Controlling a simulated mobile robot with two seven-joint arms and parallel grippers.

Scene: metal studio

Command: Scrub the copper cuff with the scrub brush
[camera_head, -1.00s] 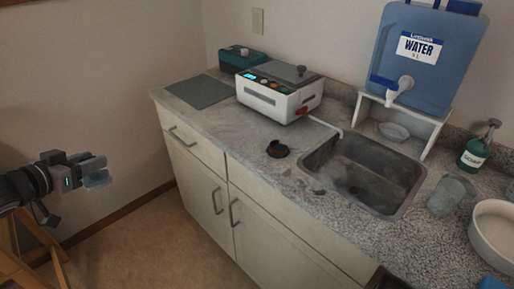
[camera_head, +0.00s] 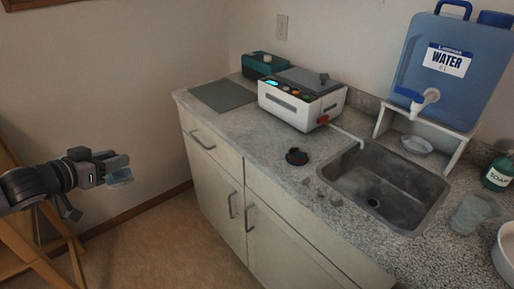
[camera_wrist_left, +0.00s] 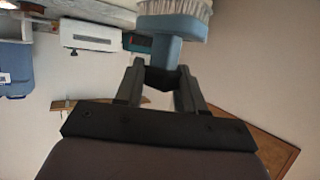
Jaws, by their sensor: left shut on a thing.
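My left gripper (camera_head: 112,168) is shut on the scrub brush and holds it in the air at the left, well away from the counter. The scrub brush (camera_wrist_left: 170,27) has a blue body and pale bristles in the left wrist view; its blue-grey edge (camera_head: 121,177) also shows in the head view. A small dark, reddish-brown round thing (camera_head: 296,156), which looks like the copper cuff, lies on the counter left of the sink. It is too small to make out in detail. My right gripper is out of view.
The stone counter (camera_head: 245,132) carries a grey mat (camera_head: 222,95), a white machine (camera_head: 300,102) and a teal box (camera_head: 264,65). A sink (camera_head: 385,190), a blue water tank (camera_head: 452,70), a glass (camera_head: 474,213) and a soap bottle (camera_head: 498,172) are to the right. Open floor lies before the cabinets.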

